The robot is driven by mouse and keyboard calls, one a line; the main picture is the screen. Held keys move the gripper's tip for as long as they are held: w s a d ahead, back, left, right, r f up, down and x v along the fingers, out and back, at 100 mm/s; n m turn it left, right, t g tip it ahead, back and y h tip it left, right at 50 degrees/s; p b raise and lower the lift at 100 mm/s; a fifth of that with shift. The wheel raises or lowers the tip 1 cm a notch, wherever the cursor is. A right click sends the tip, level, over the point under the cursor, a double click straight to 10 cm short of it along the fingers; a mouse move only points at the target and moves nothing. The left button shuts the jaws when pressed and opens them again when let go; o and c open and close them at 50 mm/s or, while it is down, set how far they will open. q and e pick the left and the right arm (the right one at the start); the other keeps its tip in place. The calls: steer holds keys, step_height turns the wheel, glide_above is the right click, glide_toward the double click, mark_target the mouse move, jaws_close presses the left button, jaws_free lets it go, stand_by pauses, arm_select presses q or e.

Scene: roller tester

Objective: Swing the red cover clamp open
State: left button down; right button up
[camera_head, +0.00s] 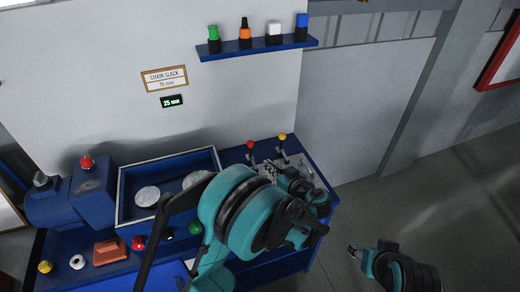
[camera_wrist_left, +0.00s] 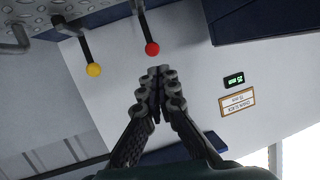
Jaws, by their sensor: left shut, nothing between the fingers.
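The red cover clamp shows as a lever with a red ball knob (camera_head: 250,144) on the metal plate at the right end of the blue bench. A similar lever with a yellow knob (camera_head: 282,137) stands to its right. In the left wrist view, which is turned over, the red knob (camera_wrist_left: 152,49) lies just beyond the fingertips of my left gripper (camera_wrist_left: 158,70). The fingers are shut with nothing between them; I cannot tell whether they touch the knob. In the head view my left arm hides part of the plate. My right gripper (camera_head: 354,250) is at the lower right, away from the bench.
A blue box with a red button (camera_head: 86,162) is farther left. An orange block (camera_head: 110,251) and small coloured items line the bench front. A blue shelf (camera_head: 258,49) hangs on the wall above.

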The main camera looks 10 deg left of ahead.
arm_select(q)
steer(key=d, duration=0.2)
steer(key=b, duration=0.3)
glide_toward(252, 145)
steer(key=shift+n+t+y, duration=0.4)
steer(key=x, duration=0.3)
steer(key=f+x, duration=0.1)
steer(key=x, duration=0.3)
steer(key=shift+s+d+f, duration=0.15)
steer(key=shift+f, duration=0.05)
steer(key=shift+r, duration=0.1)
steer(key=shift+w+r+g+h+p, duration=0.2)
steer(key=shift+g+h+p, duration=0.1)
steer(key=shift+p, duration=0.25)
